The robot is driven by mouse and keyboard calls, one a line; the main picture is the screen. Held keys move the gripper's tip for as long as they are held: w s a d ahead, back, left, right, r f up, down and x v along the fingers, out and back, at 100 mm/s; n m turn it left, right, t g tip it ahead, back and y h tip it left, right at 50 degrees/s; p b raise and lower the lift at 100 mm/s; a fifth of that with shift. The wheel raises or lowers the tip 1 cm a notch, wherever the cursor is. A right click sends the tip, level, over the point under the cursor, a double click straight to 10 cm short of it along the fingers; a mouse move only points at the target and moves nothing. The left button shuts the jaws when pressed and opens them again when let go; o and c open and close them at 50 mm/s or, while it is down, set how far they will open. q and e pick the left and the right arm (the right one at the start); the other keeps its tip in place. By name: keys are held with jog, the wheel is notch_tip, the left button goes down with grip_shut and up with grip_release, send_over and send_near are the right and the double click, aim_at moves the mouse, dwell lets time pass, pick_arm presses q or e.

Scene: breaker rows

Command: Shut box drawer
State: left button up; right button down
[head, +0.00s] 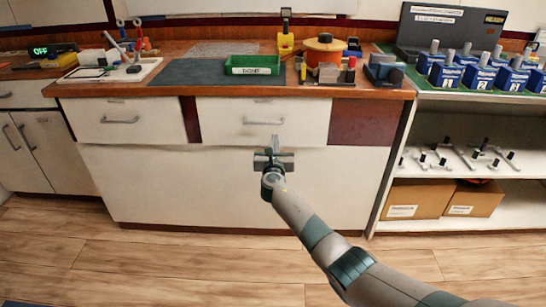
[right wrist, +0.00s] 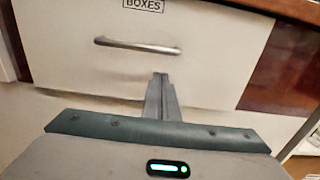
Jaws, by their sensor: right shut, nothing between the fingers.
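The box drawer (head: 262,122) is the pale right-hand drawer under the counter, with a grey bar handle (head: 263,121). In the right wrist view its front (right wrist: 70,55) carries a label reading "BOXES" (right wrist: 143,4), above the handle (right wrist: 137,45). The front looks nearly flush with the cabinet; I cannot tell whether a small gap is left. My right gripper (head: 275,142) is shut and empty. Its fingertips (right wrist: 161,78) are at the lower part of the drawer front, below and right of the handle; contact is unclear. My left gripper is out of view.
A second drawer (head: 120,120) sits to the left and looks closed. The counter (head: 175,55) holds a green bin (head: 254,65), a wire spool (head: 325,42) and tools. Open shelves (head: 480,160) with cardboard boxes stand at the right. The wooden floor (head: 150,260) is clear.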

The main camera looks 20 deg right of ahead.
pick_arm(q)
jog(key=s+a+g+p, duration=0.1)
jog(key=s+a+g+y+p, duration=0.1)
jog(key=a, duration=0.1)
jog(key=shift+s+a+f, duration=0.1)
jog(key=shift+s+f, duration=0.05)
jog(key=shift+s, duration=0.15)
pick_arm(e)
jog(key=v, duration=0.8)
jog(key=shift+s+f, duration=0.2)
jog(key=shift+s, duration=0.1)
